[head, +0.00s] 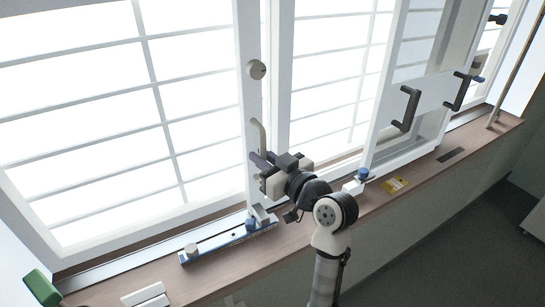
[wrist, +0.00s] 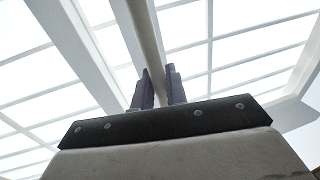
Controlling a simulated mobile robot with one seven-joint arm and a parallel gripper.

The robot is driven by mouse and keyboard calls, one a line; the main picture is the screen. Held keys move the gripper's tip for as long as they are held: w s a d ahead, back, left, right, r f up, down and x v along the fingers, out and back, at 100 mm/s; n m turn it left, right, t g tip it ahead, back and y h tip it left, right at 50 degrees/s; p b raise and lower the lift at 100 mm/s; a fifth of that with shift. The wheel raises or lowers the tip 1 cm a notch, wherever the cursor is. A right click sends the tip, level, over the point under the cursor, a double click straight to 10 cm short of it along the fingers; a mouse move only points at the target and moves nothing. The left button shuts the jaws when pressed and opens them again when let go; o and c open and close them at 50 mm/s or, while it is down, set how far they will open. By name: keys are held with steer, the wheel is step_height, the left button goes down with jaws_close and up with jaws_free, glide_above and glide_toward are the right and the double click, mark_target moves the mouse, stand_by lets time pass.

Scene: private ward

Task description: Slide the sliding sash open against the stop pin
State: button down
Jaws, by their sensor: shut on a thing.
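The white-framed sash (head: 246,105) on the left has a pale, cream bar handle (head: 257,134) low on its right upright. My gripper (head: 261,160) is shut on the lower part of this handle. In the wrist view the handle (wrist: 146,42) runs down between the two purple fingers of my gripper (wrist: 158,90). A blue-topped pin or knob (head: 362,174) stands on a white block on the sill to the right. Another blue piece (head: 251,222) sits on the rail at the left sash's foot. I cannot tell which is the stop pin.
A blue-and-white rail (head: 228,241) with knobs lies on the wooden sill (head: 292,240). A yellow piece (head: 394,184) and a dark vent (head: 451,155) are further right. A white panel has two black handles (head: 405,109). A green object (head: 42,288) is at bottom left.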

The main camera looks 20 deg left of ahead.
steer(key=shift+s+a, duration=0.2)
steer(key=shift+s, duration=0.05)
steer(key=c, duration=1.5)
jaws_free()
steer(key=shift+w, duration=0.1)
steer(key=shift+d, duration=0.1)
steer(key=b+v, duration=0.4)
steer(key=v, duration=0.9)
steer(key=shift+d, duration=0.35)
